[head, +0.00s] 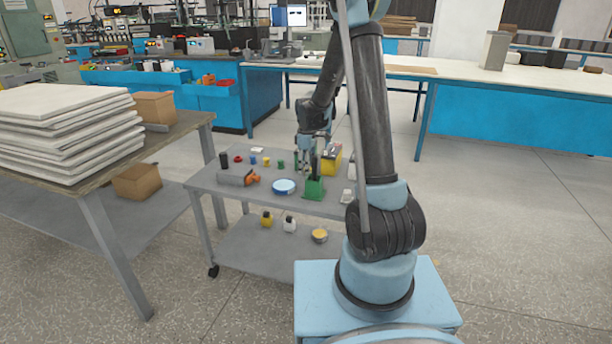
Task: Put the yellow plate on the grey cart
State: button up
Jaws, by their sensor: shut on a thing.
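The grey cart (225,190) stands in front of me, left of my arm, with several small things on its top. My gripper (316,164) is over the right back part of the cart top, low down. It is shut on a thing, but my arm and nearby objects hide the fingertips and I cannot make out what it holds. A boxy yellow thing (332,163) with a dark top is right beside the gripper; I cannot tell if it is touched. No clear yellow plate shows.
A blue round tin (284,187), a green holder (315,189) and a grey-and-orange tool (238,177) stand on the cart top. Its lower shelf holds a round yellow-topped thing (320,236). A table with stacked white slabs (68,135) is on the left. Floor is clear on the right.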

jog(key=shift+f, duration=1.7)
jog(key=o, duration=0.6)
jog(key=shift+f, duration=0.1)
notch_tip(320, 180, up, 12)
jog(key=shift+r, duration=0.15)
